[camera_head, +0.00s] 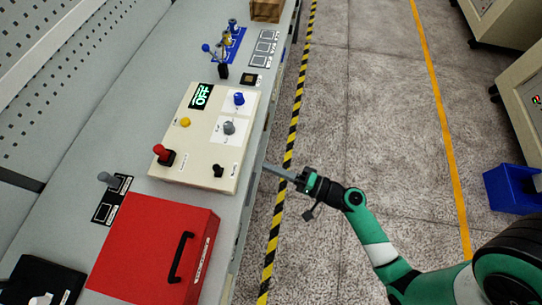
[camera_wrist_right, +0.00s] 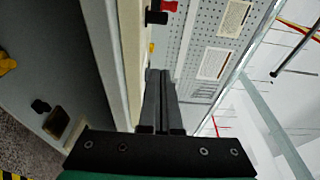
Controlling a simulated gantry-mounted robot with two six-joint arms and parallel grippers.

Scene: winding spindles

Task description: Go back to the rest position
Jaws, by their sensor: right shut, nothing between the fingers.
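My right gripper (camera_head: 272,168) reaches in from the right on a green and black arm. Its long grey fingers point left toward the front edge of the bench, close to the cream control box (camera_head: 168,168). In the right wrist view the two fingers (camera_wrist_right: 159,90) lie side by side, shut with nothing between them, and the side of the cream box (camera_wrist_right: 131,60) runs just left of them. I cannot tell from these views whether the fingers touch the box or bench. My left gripper is in neither view.
The grey bench (camera_head: 146,93) carries a red box (camera_head: 140,250) with a black handle and a blue spindle stand (camera_head: 232,47). The control box has knobs, a red lever (camera_head: 160,151) and a display reading OFF. A blue bin (camera_head: 511,190) stands at the right. The floor between is clear.

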